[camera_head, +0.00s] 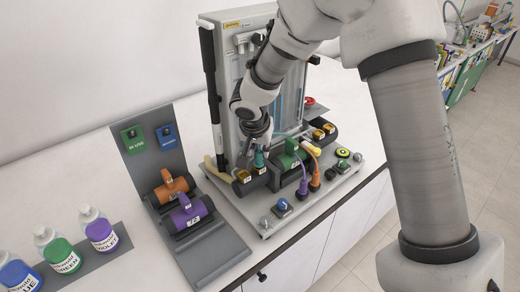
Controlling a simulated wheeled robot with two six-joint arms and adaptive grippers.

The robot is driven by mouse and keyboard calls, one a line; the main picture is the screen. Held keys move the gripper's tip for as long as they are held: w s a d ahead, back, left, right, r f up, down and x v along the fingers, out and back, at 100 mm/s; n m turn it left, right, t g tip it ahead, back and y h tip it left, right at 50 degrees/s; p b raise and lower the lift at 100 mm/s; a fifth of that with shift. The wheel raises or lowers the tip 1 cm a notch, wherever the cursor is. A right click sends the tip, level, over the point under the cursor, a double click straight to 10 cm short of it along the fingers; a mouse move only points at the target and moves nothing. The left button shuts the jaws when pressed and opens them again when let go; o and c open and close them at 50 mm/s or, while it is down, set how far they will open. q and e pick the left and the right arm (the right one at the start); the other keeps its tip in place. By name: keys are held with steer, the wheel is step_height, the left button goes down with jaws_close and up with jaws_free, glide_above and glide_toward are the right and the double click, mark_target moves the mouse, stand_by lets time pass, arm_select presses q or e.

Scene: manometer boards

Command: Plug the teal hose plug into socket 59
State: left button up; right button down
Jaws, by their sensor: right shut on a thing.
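My right gripper (256,135) reaches down in front of the manometer board (240,85) and is shut on the teal hose plug (259,158). The teal plug points down, close above or at a dark block with brass-coloured sockets (244,177). I cannot tell whether it is seated in a socket. More brass-coloured sockets (318,134) show on the block's right part. The socket numbers are too small to read, so I cannot pick out socket 59. My left gripper is not in view.
A green-topped part (290,154), a purple hose (302,183) and an orange plug (315,178) crowd the base plate (265,222) to the right. A grey stand (205,258) with orange and purple cylinders and several bottles stand left. White table is clear behind them.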

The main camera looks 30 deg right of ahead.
steer(key=c, duration=1)
jaws_free()
steer(key=shift+c, duration=0.2)
steer(key=shift+r, duration=0.1)
steer(key=v, duration=1.1)
steer(key=shift+s+r, duration=0.2)
steer(key=shift+r, duration=0.15)
steer(key=shift+a, duration=0.1)
